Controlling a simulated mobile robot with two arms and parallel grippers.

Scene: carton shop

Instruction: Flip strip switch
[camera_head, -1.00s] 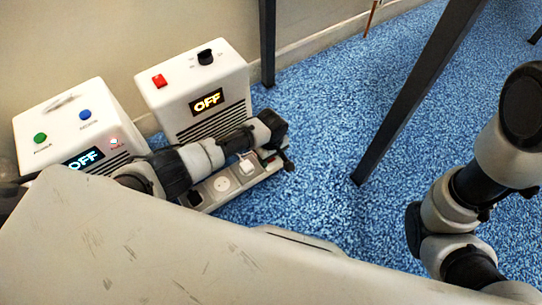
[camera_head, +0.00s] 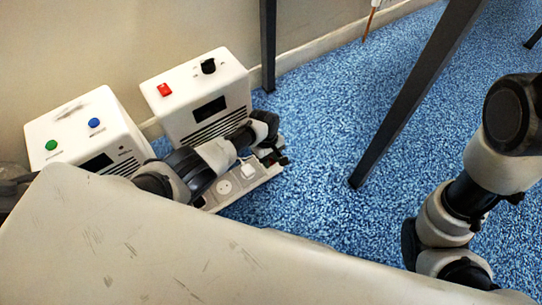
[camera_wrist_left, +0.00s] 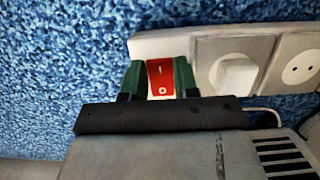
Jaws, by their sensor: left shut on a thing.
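The power strip (camera_head: 226,187) lies on the floor in front of two white boxes, partly hidden by my left arm. In the left wrist view the white strip (camera_wrist_left: 222,42) shows its red rocker switch (camera_wrist_left: 159,80), marked I and O, at its left end. My left gripper (camera_wrist_left: 160,72) has one dark green finger on each side of the switch, shut on it. In the head view the left gripper (camera_head: 275,156) is at the strip's far right end, and the switch is hidden. My right arm shows at the right, but its gripper is out of view.
One white box (camera_head: 76,118) has green and blue buttons. The other white box (camera_head: 180,82) has a red switch and black knob. Both displays are dark. A dark table leg (camera_head: 412,105) stands on the blue carpet (camera_head: 320,110), which is open to the right.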

